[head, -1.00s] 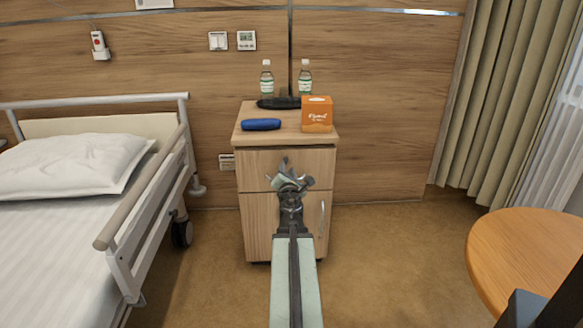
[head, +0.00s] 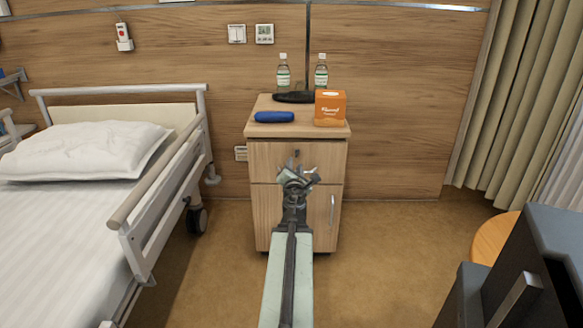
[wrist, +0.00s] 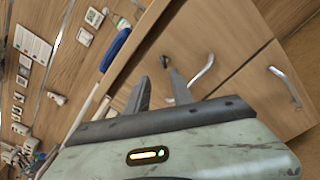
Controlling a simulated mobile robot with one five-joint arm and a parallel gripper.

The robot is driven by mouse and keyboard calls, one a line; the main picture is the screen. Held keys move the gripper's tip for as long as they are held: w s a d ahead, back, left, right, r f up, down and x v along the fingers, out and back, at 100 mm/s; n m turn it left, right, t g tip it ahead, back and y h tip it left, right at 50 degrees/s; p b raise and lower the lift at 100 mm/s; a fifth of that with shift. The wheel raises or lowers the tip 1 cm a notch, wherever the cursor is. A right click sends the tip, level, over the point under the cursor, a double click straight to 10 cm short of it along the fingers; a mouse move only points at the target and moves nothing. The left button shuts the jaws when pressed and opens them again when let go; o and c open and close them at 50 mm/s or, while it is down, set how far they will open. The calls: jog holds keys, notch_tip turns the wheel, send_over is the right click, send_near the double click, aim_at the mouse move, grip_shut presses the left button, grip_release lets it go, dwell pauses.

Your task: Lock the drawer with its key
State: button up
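The bedside cabinet's top drawer (head: 267,161) looks closed in the head view. A small dark spot, the lock or the key in it (head: 297,153), shows high on its front, just above my gripper (head: 297,172). In the wrist view a small dark piece at the lock (wrist: 165,61) shows just beyond the fingertips. It is too small to tell key from lock. The silver drawer handle (wrist: 203,70) is to its right there. My gripper (wrist: 158,80) has its fingers apart, with nothing held between them. It is in front of the drawer and hides part of it.
The cabinet top (head: 301,130) bears a blue case (head: 274,117), an orange tissue box (head: 330,108), a dark object and two bottles. A bed with a side rail (head: 160,172) stands left. A round table (head: 492,238) and dark furniture are at right. Floor beside the cabinet is clear.

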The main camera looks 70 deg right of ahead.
aim_at(297, 155)
jog(key=shift+s, duration=0.1)
jog(key=d, duration=0.2)
jog(key=w+d+n, duration=0.1)
jog(key=d, duration=0.2)
jog(key=w+d+n, duration=0.1)
jog(key=d, duration=0.1)
jog(key=shift+w+d, duration=0.2)
jog(key=shift+d, duration=0.15)
jog(key=shift+a, duration=0.1)
